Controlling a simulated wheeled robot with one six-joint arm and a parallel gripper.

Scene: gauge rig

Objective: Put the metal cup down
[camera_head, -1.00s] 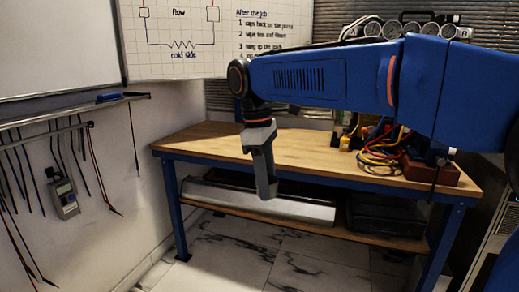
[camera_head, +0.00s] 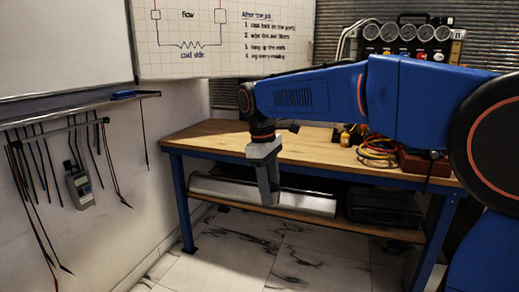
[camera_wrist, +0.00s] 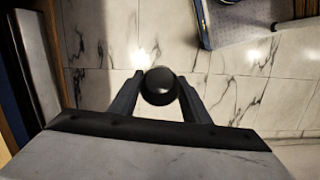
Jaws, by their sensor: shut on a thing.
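My gripper (camera_head: 270,200) points down in front of the workbench, with its fingers low, at about the height of the lower shelf in the picture. In the wrist view my gripper (camera_wrist: 158,98) is shut on a dark, rounded thing, taken to be the metal cup (camera_wrist: 158,84). It sits between the two fingertips, seen from above, with the tiled floor behind it. The cup's lower part is hidden, and I cannot make the cup out in the head view.
The wooden workbench (camera_head: 225,140) has a clear left half. Cables (camera_head: 377,148) and a brown box (camera_head: 425,163) lie at its right. A long metal housing (camera_head: 310,203) and a black case (camera_head: 385,208) are on the lower shelf. Marble floor (camera_head: 235,255) is open in front.

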